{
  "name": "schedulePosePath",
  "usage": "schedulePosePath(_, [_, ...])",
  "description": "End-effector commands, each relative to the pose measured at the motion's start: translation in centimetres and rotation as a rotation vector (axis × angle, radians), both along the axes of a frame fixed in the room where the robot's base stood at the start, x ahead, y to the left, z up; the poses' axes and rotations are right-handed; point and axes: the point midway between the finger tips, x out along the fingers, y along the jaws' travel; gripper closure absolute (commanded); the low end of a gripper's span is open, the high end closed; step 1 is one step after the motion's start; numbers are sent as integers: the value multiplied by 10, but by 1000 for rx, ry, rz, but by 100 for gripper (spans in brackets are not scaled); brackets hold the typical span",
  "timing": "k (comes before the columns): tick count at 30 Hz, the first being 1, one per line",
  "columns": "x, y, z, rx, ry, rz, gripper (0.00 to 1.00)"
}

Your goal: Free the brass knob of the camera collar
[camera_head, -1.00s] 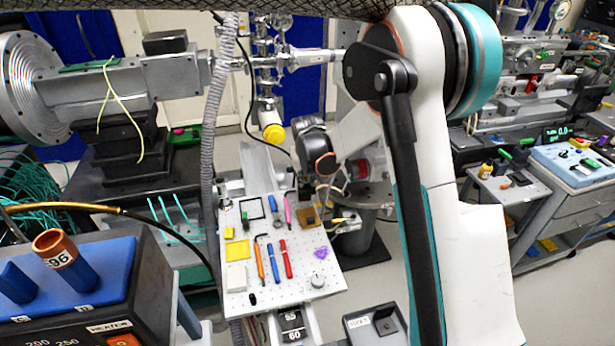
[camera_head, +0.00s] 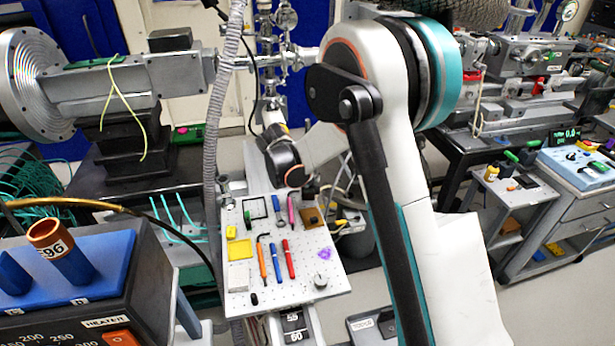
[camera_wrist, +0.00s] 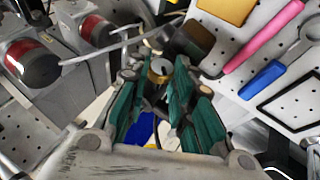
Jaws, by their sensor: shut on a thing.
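My gripper (camera_wrist: 157,76), seen in the wrist view, has its green-padded fingers closed around a small brass-coloured round piece (camera_wrist: 160,69), which looks like the knob. A dark cylindrical body (camera_wrist: 193,40) sits just beyond the fingertips, beside a perforated white board. I cannot tell whether it is the camera, and the collar is not clearly distinguishable. In the head view my own arm covers the place where the fingers are, so neither the knob nor its grip shows there.
The perforated board (camera_head: 285,300) carries pens, a hex key, a yellow pad and other small items close to my wrist. A ribbed hose (camera_head: 217,130) hangs left of the board. A heater box (camera_head: 75,310) stands front left.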

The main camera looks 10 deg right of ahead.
Motion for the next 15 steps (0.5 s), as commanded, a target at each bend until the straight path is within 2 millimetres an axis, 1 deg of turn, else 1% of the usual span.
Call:
schedulePosePath(5, [0,0,0,1,0,0,100])
schedulePosePath(6, [0,0,0,1,0,0,74])
schedulePosePath(8, [0,0,0,1,0,0,60])
schedulePosePath(9, [0,0,0,1,0,0,58])
schedulePosePath(15, [0,0,0,1,0,0,58])
